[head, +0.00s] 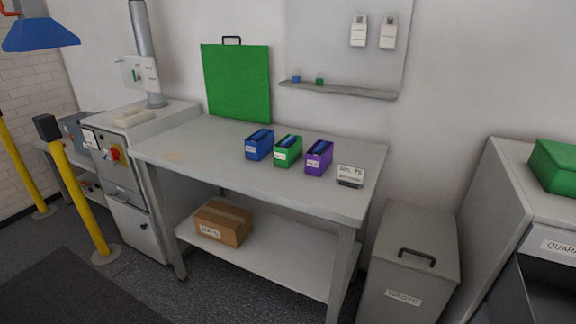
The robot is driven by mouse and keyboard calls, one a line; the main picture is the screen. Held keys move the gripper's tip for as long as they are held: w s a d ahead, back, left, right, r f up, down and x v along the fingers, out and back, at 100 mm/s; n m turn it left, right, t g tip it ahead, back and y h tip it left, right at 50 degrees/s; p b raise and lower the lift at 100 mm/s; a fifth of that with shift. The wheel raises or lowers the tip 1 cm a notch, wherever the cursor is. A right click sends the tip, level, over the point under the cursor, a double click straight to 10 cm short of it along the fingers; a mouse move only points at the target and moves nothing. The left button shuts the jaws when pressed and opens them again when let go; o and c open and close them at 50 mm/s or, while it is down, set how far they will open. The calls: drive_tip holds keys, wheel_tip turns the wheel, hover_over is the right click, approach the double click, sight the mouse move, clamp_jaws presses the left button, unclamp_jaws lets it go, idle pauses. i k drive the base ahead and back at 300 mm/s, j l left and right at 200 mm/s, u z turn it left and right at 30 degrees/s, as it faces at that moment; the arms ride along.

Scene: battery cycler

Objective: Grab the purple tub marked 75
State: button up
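The purple tub (319,158) stands upright on the grey workbench (220,163), at the right end of a row of three tubs. It has an open top with dark contents and a white label whose text is too small to read. A green tub (288,151) stands just left of it, and a blue tub (259,145) stands left of the green one. My gripper is not in view.
A small sign (350,175) stands right of the purple tub, near the bench's right end. A green panel (237,83) leans on the wall behind. A cardboard box (223,223) sits on the lower shelf. A waste bin (410,262) stands right of the bench; yellow posts (75,190) stand left.

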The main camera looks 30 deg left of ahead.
sight(315, 166)
drive_tip(key=u, duration=0.85)
drive_tip(key=i+j, duration=0.25)
drive_tip(key=j, duration=0.15)
drive_tip(key=i+j, duration=0.25)
drive_tip(key=j, duration=0.15)
drive_tip(key=i+j+z, duration=0.1)
drive_tip(key=i+j, duration=0.15)
drive_tip(key=j, duration=0.15)
drive_tip(key=i+j, duration=0.25)
drive_tip(key=j, duration=0.2)
